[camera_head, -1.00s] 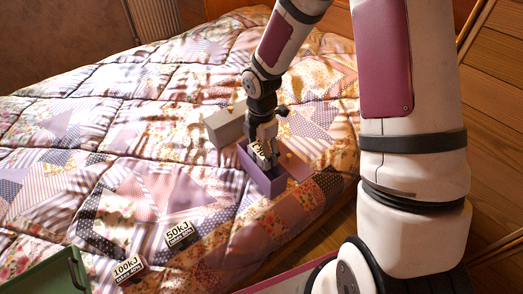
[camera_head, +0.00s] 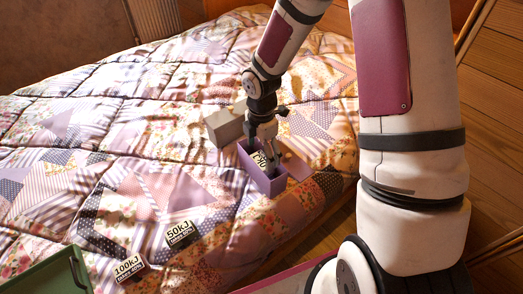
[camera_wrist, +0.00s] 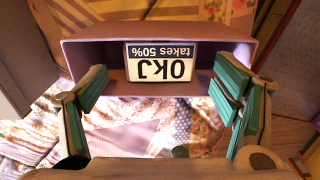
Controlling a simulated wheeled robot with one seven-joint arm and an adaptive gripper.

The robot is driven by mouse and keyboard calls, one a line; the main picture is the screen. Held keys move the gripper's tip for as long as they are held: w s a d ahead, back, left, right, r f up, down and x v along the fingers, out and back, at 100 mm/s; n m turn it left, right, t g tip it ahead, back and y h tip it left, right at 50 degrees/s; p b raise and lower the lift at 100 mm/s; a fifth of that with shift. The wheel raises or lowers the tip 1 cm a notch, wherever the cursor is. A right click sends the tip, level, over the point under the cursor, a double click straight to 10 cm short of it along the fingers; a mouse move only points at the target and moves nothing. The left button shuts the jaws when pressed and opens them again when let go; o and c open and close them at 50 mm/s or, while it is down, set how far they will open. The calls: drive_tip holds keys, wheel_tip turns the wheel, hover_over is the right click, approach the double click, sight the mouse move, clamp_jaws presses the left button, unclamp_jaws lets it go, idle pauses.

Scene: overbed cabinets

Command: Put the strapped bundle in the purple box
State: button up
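The purple box (camera_head: 272,187) stands open on the bed, near its right edge. In the wrist view its purple wall (camera_wrist: 85,52) frames a white label card reading "0KJ takes 50%" (camera_wrist: 161,67). This labelled item (camera_head: 260,162) sits inside the box; no straps can be made out, so I cannot tell whether it is the strapped bundle. My gripper (camera_head: 268,146) is over the box opening. In the wrist view my gripper (camera_wrist: 160,88) has its green-padded fingers wide apart, one each side of the label, with gaps between.
A grey box (camera_head: 225,127) stands just behind and left of the purple box. Cards reading 50KJ (camera_head: 180,234) and 100KJ (camera_head: 129,268) lie at front left. A green tray (camera_head: 40,278) is in the corner. The quilt (camera_head: 120,110) is mostly clear.

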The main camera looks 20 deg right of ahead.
idle(0.3)
wheel_tip(320, 180, up, 12)
idle(0.5)
idle(0.5)
drive_tip(key=s+d+r+m+h, duration=0.1)
drive_tip(key=s+r+m, duration=0.7)
drive_tip(key=s, duration=0.3)
drive_tip(key=s+r+m+h, duration=0.1)
drive_tip(key=s+r+m, duration=0.6)
drive_tip(key=s, duration=0.5)
drive_tip(key=s+a+m+y, duration=0.1)
drive_tip(key=s+m+y, duration=0.1)
drive_tip(key=s+m, duration=0.55)
wheel_tip(320, 180, up, 26)
drive_tip(key=s+n+t+p, duration=0.1)
drive_tip(key=t+p, duration=0.3)
drive_tip(key=p, duration=2)
drive_tip(key=shift+s+d+n, duration=0.15)
drive_tip(key=shift+s+n, duration=0.15)
drive_tip(key=shift+n, duration=0.05)
